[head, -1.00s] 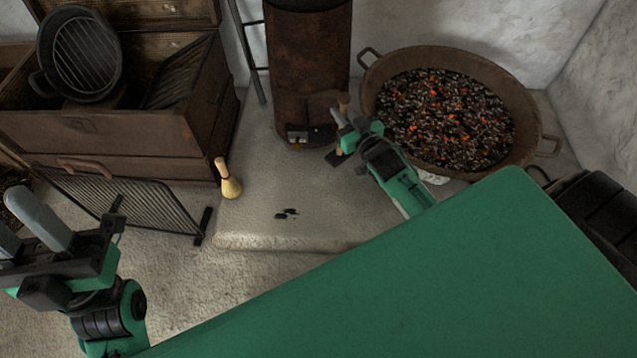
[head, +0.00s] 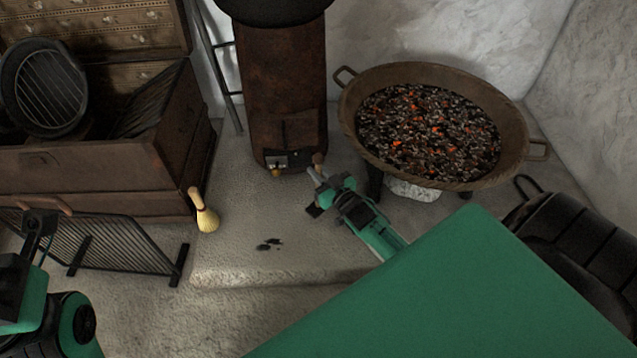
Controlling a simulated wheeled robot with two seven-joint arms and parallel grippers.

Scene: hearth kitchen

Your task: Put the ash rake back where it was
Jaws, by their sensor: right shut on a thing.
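My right gripper (head: 316,189) is shut on a slim thing with a wooden end (head: 318,160), which I take to be the ash rake. It is just in front of and right of the foot of the rusty stove (head: 287,100). Most of the held thing is hidden by the gripper, and I cannot tell whether it touches the hearth. My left gripper (head: 40,228) is at the left edge, partly cut off, and its jaws cannot be made out.
A wide pan of embers (head: 345,110) stands at the right. A yellow brush (head: 205,212) stands near the wooden chest (head: 100,165). A dark fire screen (head: 120,240) is at the left. Dark bits (head: 268,244) lie on the hearth slab (head: 235,262), which is otherwise clear in front.

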